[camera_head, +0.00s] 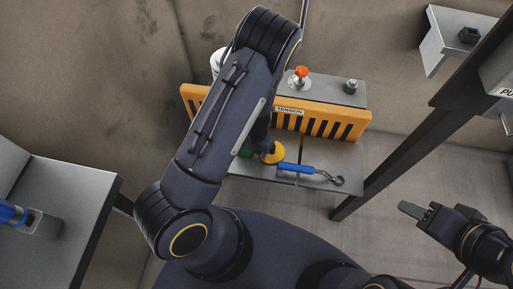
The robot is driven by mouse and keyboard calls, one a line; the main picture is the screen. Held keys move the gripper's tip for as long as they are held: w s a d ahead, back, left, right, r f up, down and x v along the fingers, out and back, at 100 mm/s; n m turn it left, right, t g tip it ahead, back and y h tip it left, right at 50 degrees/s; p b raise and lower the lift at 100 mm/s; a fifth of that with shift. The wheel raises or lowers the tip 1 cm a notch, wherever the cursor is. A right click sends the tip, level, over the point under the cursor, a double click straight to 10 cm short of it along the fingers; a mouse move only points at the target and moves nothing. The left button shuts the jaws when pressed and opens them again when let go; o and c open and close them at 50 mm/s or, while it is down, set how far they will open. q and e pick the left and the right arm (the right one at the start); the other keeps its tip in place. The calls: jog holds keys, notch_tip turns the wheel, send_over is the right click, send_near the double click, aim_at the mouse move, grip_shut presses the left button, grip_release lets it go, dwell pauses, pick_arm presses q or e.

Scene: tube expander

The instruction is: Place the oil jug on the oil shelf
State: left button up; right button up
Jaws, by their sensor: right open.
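I cannot make out the oil jug for certain. A white rounded thing (216,62) shows partly behind my left arm at the back left of the orange rack. A yellow round piece (273,153) and a green piece (245,152) sit on the lower grey shelf (318,155), beside my left arm. Which shelf is the oil shelf is not clear. My left arm rises across the middle, and its gripper is hidden behind the arm, so its jaws do not show. My right gripper (416,214) is open and empty at the lower right, apart from the shelves.
An orange slatted rack (340,125) labelled TENSION has a red knob (302,72) above it. A blue-handled hook tool (296,168) lies on the lower shelf. A dark slanted post (400,150) stands right. A grey bench (65,210) with a blue part is at left.

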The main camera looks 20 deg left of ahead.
pick_arm(q)
jog(key=shift+r, duration=0.25)
notch_tip(320, 180, up, 12)
jog(key=p, duration=0.2)
jog(key=shift+p, duration=0.3)
jog(key=shift+f, duration=0.1)
dwell(0.4)
